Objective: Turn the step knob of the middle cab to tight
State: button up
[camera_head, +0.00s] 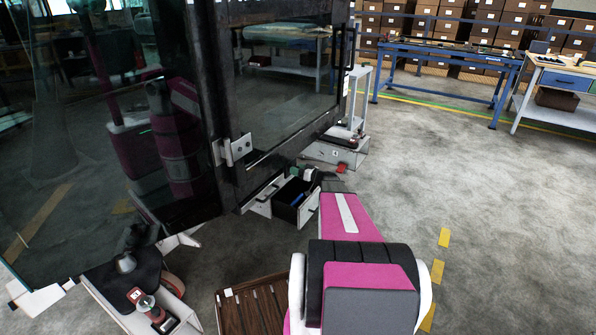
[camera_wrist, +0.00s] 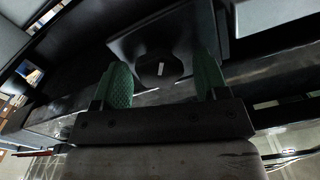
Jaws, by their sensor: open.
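The step knob (camera_wrist: 160,70) shows in the wrist view as a dark, many-sided knob with a small white mark, on a dark square plate (camera_wrist: 128,44). My gripper (camera_wrist: 163,64) has green ribbed fingers, spread apart. One finger is left of the knob and one right, with visible gaps on both sides. I cannot tell how deep the fingers reach around it. In the head view the dark, glazed cab (camera_head: 225,140) fills the left and centre. My arm reaches to its lower right corner, and the knob cannot be made out there.
A white-sided unit with a red-and-grey device (camera_head: 152,308) is at lower left. A blue workbench (camera_head: 445,58) stands at the back. The floor at right is clear.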

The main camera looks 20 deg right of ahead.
jog(key=shift+c, duration=0.3)
jog(key=c, duration=0.9)
jog(key=shift+o, duration=0.2)
jog(key=shift+m, duration=0.3)
jog(key=m, duration=0.5)
jog(key=shift+d+f+m, duration=0.1)
jog(key=shift+m, duration=0.2)
jog(key=shift+f+m, duration=0.15)
jog(key=shift+m, duration=3.65)
jog(key=shift+f+m, duration=0.15)
jog(key=shift+m, duration=3.65)
jog(key=shift+f+m, duration=0.15)
jog(key=shift+m, duration=3.65)
